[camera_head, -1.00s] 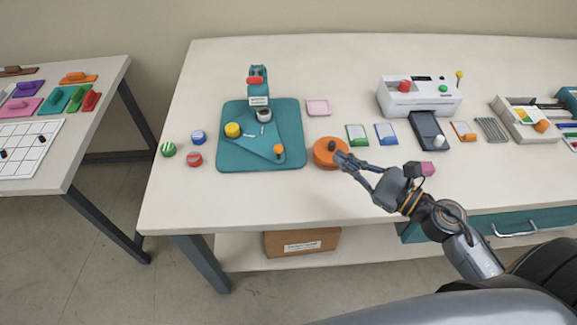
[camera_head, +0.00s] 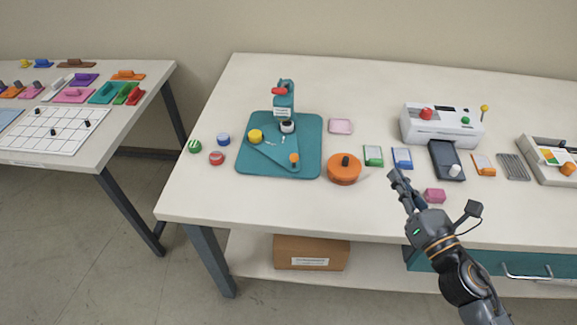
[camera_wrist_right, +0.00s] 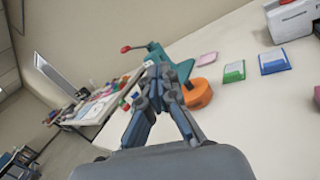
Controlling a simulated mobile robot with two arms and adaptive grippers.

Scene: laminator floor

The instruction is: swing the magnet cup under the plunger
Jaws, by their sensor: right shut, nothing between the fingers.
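The teal press stands on a teal base (camera_head: 308,167) on the table, with an upright head (camera_head: 284,104) and a red handle (camera_head: 279,91). On the base lies a triangular swing plate (camera_head: 270,154). It carries a yellow cup (camera_head: 255,136) at its left corner and an orange knob (camera_head: 294,158) at its front right. A pale, dark-topped cup (camera_head: 287,127) sits below the head; I cannot tell which cup is the magnet one. My right gripper (camera_head: 395,174) is shut and empty, right of the press and apart from it. It also shows in the wrist view (camera_wrist_right: 158,75). My left gripper is out of view.
An orange round container (camera_head: 344,174) with a dark knob stands between press and gripper. Green (camera_head: 374,156) and blue (camera_head: 402,158) cards, a pink block (camera_head: 435,195) and a white laminator (camera_head: 440,125) lie rightward. Small tins, one red (camera_head: 217,158), sit left of the base.

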